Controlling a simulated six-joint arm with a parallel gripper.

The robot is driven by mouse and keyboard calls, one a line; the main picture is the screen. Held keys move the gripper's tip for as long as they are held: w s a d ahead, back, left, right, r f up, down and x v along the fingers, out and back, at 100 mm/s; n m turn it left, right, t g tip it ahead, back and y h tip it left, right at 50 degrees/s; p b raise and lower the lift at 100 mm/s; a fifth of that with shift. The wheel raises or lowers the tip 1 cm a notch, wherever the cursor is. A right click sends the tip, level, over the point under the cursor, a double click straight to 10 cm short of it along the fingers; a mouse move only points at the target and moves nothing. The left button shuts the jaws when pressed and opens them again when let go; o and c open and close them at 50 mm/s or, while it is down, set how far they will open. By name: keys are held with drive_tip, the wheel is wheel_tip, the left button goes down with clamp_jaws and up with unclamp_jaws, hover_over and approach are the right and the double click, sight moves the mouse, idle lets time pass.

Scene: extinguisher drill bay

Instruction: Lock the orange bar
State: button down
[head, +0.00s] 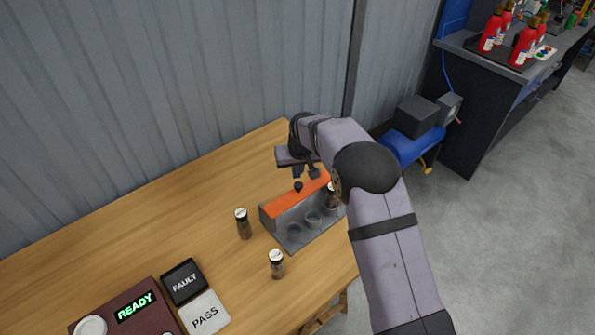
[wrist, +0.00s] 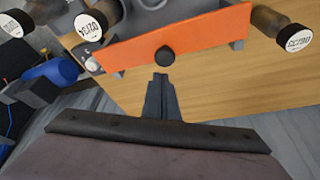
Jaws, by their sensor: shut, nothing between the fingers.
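The orange bar (head: 290,202) lies along the back edge of a grey rack (head: 292,246) on the wooden table. A black knob (head: 298,187) stands up from it. In the wrist view the bar (wrist: 205,47) spans the upper part, with the knob (wrist: 165,57) at its middle. My gripper (head: 313,173) is above the bar at the back of the rack. In the wrist view my gripper's fingers (wrist: 161,82) are together and empty, with the tips just below the knob in the picture. I cannot tell whether they touch it. My arm hides the rack's right end.
One vial (head: 331,196) stands in the rack's right cup; two cups are empty. Vials stand left of the rack (head: 243,224) and in front of it (head: 276,264). A box reading READY (head: 135,307), a FAULT tile (head: 184,282) and a PASS tile (head: 205,315) are at front left.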

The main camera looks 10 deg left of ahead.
drive_tip(key=shift+s+d, duration=0.15)
drive_tip(key=shift+s, duration=0.25)
drive_tip(key=shift+s+d+f+b, duration=0.1)
drive_tip(key=shift+s+d+b, duration=0.25)
drive_tip(key=shift+s+d, duration=0.85)
drive_tip(key=shift+w+a+r+p, duration=0.6)
drive_tip(key=shift+w+a, duration=0.15)
drive_tip(key=shift+w, duration=1.3)
wheel_tip(320, 180, up, 9)
drive_tip(key=b, duration=0.4)
hover_over(304, 192)
drive_tip(key=shift+w+a+r, duration=0.1)
drive_tip(key=shift+w, duration=0.2)
